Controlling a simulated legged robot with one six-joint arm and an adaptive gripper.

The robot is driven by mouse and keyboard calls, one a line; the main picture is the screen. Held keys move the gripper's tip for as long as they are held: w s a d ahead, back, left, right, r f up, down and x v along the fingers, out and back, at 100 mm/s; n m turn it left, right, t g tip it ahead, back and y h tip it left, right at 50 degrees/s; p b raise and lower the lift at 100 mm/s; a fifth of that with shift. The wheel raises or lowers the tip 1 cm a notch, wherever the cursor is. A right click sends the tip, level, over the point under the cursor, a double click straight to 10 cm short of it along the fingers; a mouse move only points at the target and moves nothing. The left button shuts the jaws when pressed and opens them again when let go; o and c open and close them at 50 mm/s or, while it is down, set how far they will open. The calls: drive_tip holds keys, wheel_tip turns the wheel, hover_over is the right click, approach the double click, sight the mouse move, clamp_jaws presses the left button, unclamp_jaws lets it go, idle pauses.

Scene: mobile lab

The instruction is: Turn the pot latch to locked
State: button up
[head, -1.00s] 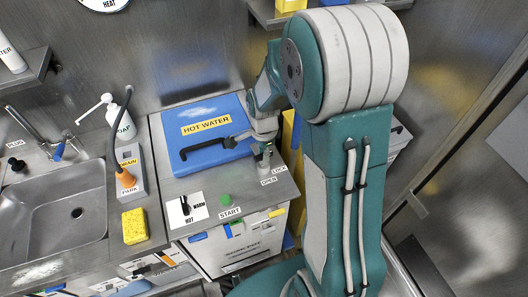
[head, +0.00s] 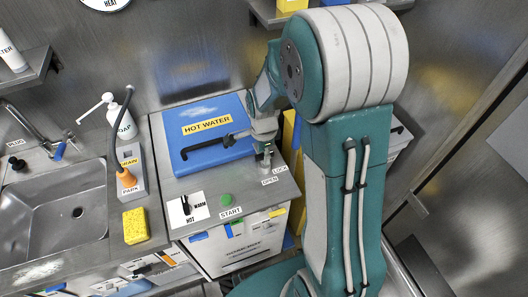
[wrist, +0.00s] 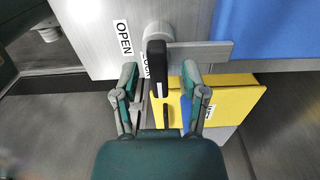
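The blue pot lid (head: 217,145), marked HOT WATER, is down on the steel cabinet and has a black handle. The pot latch (head: 264,160) stands at the lid's right front corner, above the OPEN and LOCK labels. In the wrist view the latch's black lever (wrist: 157,68) points toward my gripper, and its metal bar (wrist: 205,50) reaches right toward the blue lid. The OPEN label (wrist: 122,37) is clear; the other label is partly hidden by the lever. My gripper (wrist: 160,75) is open, with the lever's end between its spread fingertips and gaps on both sides.
A green START button (head: 225,200) and a HOT/WARM dial (head: 187,207) are on the cabinet front of the lid. A yellow object (wrist: 235,105) stands beside the cabinet, close to my fingers. The sink (head: 60,215), soap bottle (head: 124,122) and sponge (head: 135,226) are to the left.

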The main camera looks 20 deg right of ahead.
drive_tip(key=shift+r, duration=0.15)
wheel_tip(320, 180, up, 12)
idle(0.5)
drive_tip(key=shift+f, duration=0.2)
drive_tip(key=s+a+r+n+t, duration=0.1)
drive_tip(key=s+r+n+t, duration=0.1)
drive_tip(key=s+r+n, duration=0.3)
drive_tip(key=s+a+r+n+t, duration=0.2)
drive_tip(key=s+r+n, duration=0.3)
drive_tip(key=s+n, duration=0.7)
drive_tip(key=shift+s+r+n+t, duration=0.25)
drive_tip(key=shift+n+t, duration=0.35)
drive_tip(key=shift+t, duration=0.2)
